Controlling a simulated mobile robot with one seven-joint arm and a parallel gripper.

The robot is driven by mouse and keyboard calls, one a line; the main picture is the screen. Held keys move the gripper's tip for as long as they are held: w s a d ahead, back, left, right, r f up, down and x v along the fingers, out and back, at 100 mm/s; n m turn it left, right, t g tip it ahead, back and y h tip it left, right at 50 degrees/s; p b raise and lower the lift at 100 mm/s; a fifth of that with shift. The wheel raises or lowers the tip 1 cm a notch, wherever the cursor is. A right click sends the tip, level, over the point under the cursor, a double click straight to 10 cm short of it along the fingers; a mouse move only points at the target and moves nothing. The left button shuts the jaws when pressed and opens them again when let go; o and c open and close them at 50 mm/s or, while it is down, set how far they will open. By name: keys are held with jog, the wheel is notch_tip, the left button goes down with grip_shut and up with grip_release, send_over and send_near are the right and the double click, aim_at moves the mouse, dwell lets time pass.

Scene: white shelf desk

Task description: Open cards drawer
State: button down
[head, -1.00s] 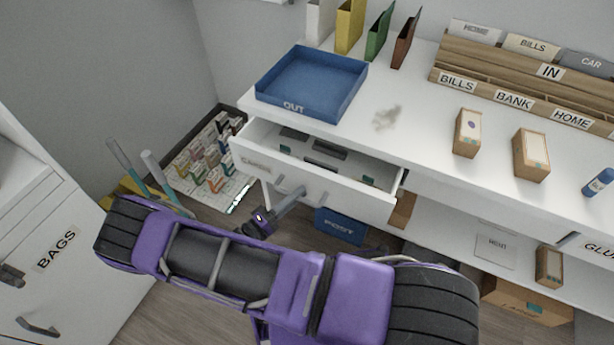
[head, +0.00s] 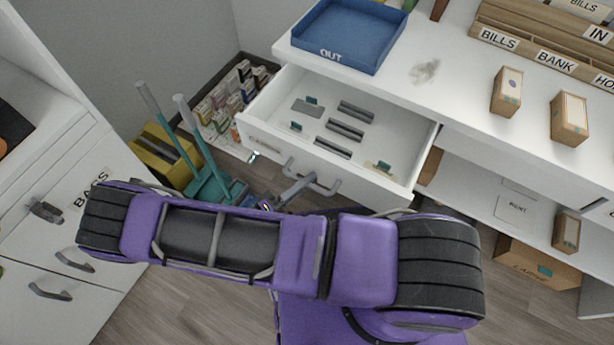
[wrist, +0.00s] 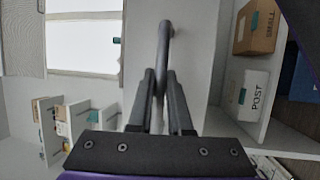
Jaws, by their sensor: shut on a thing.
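The cards drawer (head: 268,138) is pulled well out from under the white desktop in the head view. Its inside shows several dark grey slots and a few small cards with teal marks. The grey bar handle (head: 313,178) is on its front panel. My gripper (head: 298,190) is at the handle, partly hidden by my purple arm. In the wrist view my gripper's two dark fingers (wrist: 160,92) are shut on the handle (wrist: 165,40), which stands between them. The label on the drawer front is too blurred to read clearly in the head view.
A blue OUT tray (head: 345,38) stands on the desk above the drawer. Small boxes (head: 507,92) stand to its right. A white cabinet labelled BAGS (head: 90,190) is at the left. A teal dustpan and brush (head: 205,180) and yellow bin (head: 165,155) stand between them.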

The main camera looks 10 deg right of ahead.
jog(key=c, duration=0.8)
grip_release()
jog(key=shift+c, duration=0.2)
jog(key=b+v, duration=0.1)
jog(key=v, duration=1.6)
jog(key=shift+a+b, duration=0.25)
jog(key=shift+b, duration=0.05)
jog(key=shift+r, duration=0.15)
